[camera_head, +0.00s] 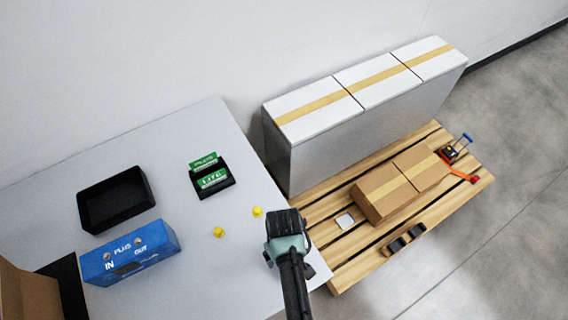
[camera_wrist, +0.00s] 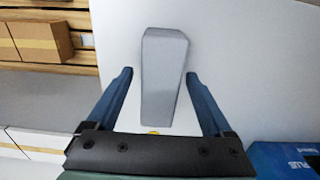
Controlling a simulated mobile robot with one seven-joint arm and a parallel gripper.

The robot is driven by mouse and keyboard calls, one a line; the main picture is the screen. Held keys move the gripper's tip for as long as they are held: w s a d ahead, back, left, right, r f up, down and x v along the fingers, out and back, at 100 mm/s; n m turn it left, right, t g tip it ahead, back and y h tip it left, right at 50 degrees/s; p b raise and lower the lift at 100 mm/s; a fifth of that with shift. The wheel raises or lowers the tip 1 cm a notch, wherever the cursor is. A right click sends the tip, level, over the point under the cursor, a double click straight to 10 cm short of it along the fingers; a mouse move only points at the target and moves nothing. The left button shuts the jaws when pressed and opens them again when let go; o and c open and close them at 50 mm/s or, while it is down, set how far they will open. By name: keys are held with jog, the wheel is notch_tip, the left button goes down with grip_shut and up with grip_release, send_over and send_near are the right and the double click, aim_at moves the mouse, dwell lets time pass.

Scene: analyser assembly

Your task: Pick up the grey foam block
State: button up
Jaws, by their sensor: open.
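The grey foam block (camera_wrist: 165,50) is a long, pale grey, slightly tapered piece on the white table in the wrist view. My gripper (camera_wrist: 158,76) is open, with one blue finger on each side of the block's line and visible gaps to both. Whether the fingers are down at the block's height I cannot tell. In the head view my gripper (camera_head: 286,225) is over the table's right part, and the block is not visible there, likely hidden by the gripper and arm.
The table (camera_head: 190,130) also holds a black tray (camera_head: 115,200), a blue box (camera_head: 130,252), a black holder with green packs (camera_head: 212,180) and two yellow pieces (camera_head: 218,232). A wooden pallet (camera_head: 345,265) with cardboard boxes (camera_head: 400,185) stands to the right.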

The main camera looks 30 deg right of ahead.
grip_shut()
dwell(0.3)
jog(key=shift+r, duration=0.1)
